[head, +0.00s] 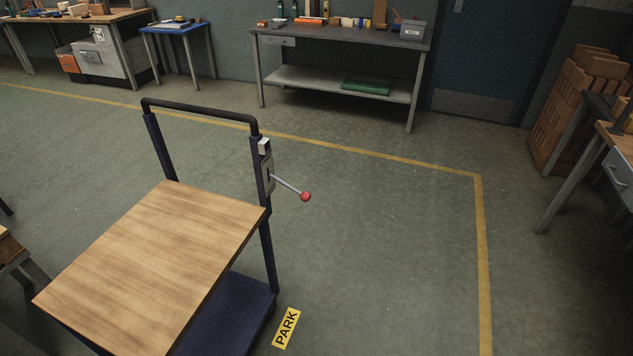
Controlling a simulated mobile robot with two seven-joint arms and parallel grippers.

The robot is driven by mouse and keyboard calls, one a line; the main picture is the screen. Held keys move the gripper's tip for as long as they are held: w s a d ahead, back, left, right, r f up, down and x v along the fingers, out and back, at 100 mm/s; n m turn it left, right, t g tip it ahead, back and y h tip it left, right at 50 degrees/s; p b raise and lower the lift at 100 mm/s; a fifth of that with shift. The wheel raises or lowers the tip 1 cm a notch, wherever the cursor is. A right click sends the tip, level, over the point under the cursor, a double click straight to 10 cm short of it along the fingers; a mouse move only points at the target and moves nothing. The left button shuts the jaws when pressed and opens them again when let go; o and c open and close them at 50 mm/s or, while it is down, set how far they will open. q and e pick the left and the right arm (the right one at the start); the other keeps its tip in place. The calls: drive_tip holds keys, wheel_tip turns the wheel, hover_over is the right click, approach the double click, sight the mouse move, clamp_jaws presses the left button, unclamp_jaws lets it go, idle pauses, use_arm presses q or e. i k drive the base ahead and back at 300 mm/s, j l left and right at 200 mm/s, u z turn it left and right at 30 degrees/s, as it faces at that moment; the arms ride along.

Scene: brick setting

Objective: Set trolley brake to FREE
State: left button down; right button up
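The trolley stands left of centre in the head view, with a wooden top (155,265), a dark blue lower deck (240,310) and a black push handle (200,110). A brake lever with a red knob (305,196) sticks out to the right and slightly down from a grey plate (267,172) on the trolley's right upright. Any marks on the plate are too small to read. A yellow label reading PARK (286,328) lies on the floor beside the deck. Neither of my grippers is in view.
A yellow floor line (483,260) runs behind and to the right of the trolley. A grey workbench (340,35) with tools stands at the back, stacked bricks (575,110) at the right, and another bench (620,150) at the right edge. The floor right of the trolley is clear.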

sight(305, 196)
drive_tip(key=i+l, duration=0.25)
drive_tip(key=i, duration=0.25)
drive_tip(key=i+l+z, duration=0.15)
drive_tip(key=i, duration=0.4)
drive_tip(key=l, duration=0.1)
